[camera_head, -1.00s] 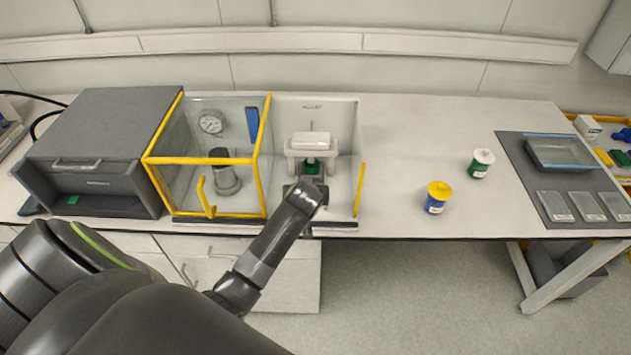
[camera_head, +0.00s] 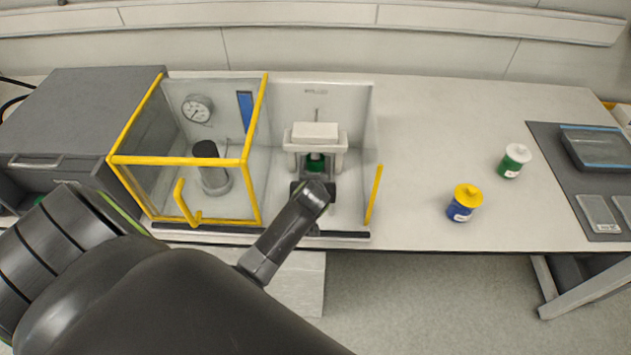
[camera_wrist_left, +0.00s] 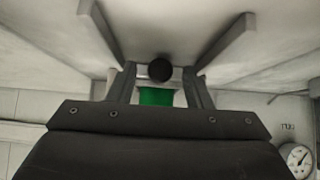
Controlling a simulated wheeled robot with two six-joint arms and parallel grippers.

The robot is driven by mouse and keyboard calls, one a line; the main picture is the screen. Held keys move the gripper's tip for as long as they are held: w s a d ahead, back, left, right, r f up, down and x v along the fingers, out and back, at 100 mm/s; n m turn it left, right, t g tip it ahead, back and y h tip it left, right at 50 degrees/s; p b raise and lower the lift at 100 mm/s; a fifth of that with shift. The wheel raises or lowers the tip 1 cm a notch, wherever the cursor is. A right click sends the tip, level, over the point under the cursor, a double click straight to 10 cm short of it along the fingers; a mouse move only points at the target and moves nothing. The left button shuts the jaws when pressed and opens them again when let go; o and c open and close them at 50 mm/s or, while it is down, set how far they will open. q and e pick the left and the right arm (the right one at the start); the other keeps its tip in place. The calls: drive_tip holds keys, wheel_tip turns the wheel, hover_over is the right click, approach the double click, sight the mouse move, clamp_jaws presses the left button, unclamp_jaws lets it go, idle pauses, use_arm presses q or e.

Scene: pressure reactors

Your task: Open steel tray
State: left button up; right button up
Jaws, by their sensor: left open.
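A green part (camera_head: 315,162) under a white block (camera_head: 315,133) is just behind the gripper. In the left wrist view the green part (camera_wrist_left: 156,97) shows between the two fingers; contact is unclear. My right gripper is not in view.
The enclosure's left bay, behind clear yellow-framed panels (camera_head: 180,161), holds a steel cylinder (camera_head: 213,180) and a gauge (camera_head: 197,108). A grey box (camera_head: 75,105) stands left. Blue-yellow (camera_head: 464,203) and green-white (camera_head: 514,160) jars stand right. The bench (camera_head: 425,140) between is clear.

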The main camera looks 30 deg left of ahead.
use_arm(q)
drive_tip(key=shift+a+f, duration=0.1)
drive_tip(key=shift+f, duration=0.05)
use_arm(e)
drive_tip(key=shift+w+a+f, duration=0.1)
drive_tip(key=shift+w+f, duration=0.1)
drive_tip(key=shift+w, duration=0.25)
use_arm(q)
drive_tip(key=shift+c, duration=0.3)
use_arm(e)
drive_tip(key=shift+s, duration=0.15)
use_arm(q)
clamp_jaws()
